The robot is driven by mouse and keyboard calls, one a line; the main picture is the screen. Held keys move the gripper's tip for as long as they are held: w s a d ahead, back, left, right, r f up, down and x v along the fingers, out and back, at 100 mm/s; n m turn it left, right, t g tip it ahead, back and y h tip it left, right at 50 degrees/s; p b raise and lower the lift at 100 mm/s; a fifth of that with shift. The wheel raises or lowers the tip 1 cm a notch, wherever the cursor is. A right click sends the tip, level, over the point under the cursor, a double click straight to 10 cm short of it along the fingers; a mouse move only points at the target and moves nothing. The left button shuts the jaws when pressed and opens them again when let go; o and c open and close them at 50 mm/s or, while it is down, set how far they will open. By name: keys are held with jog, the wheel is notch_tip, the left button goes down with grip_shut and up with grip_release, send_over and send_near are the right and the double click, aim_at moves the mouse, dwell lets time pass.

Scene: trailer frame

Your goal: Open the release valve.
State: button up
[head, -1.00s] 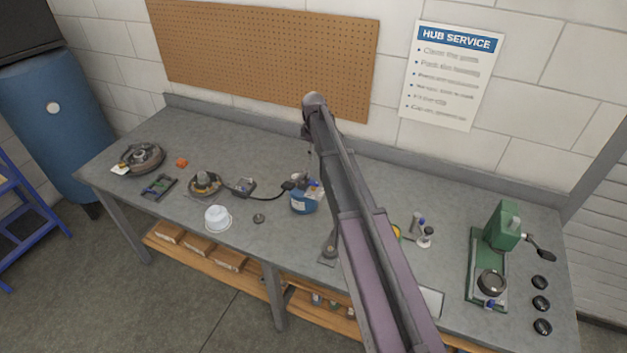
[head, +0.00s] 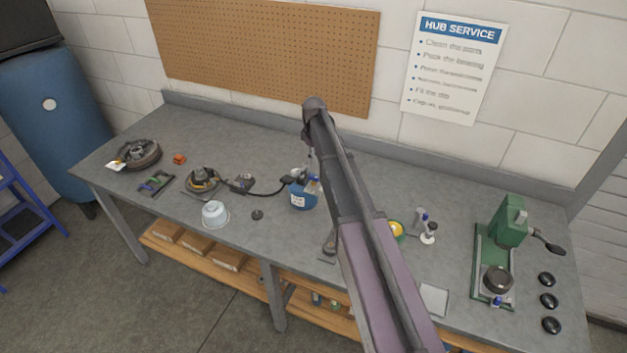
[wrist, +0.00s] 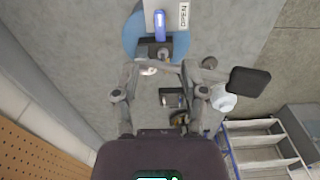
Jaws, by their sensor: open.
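In the head view, my gripper sits above the pot, mostly hidden by my arm. Contact cannot be told.
A black hose runs left from the pot to a small grey unit (head: 243,184). A white cup (head: 215,213), a hub (head: 203,180) and a dark knob (head: 257,214) lie left. A green press (head: 508,222) stands right. The pegboard wall is behind.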

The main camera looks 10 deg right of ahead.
aim_at(314, 179)
jog(key=shift+f+b, duration=4.3)
jog(key=shift+f, duration=0.3)
grip_shut()
